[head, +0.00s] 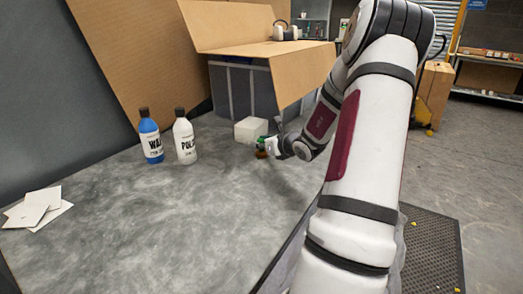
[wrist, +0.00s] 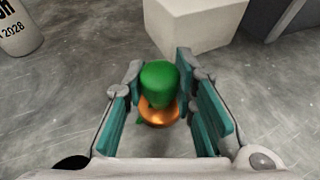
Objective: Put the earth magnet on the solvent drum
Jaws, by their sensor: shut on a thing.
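The earth magnet, which I take to be the small piece with a green rounded top (wrist: 160,82) and a copper-coloured round base, is between my gripper's fingers (wrist: 160,108). In the head view, my gripper (head: 268,147) is low over the grey worktop, just in front of a white block. The green top (head: 262,139) and orange-brown base show there, small. My gripper is shut on the magnet. I cannot tell whether its base touches the worktop. I cannot make out a solvent drum in either view.
The white block (head: 251,130) stands close behind the magnet. A blue bottle (head: 151,140) and a white bottle (head: 185,141) stand to the left. White sheets (head: 37,208) lie far left. A large open cardboard-flapped box (head: 240,90) is behind. The front worktop is clear.

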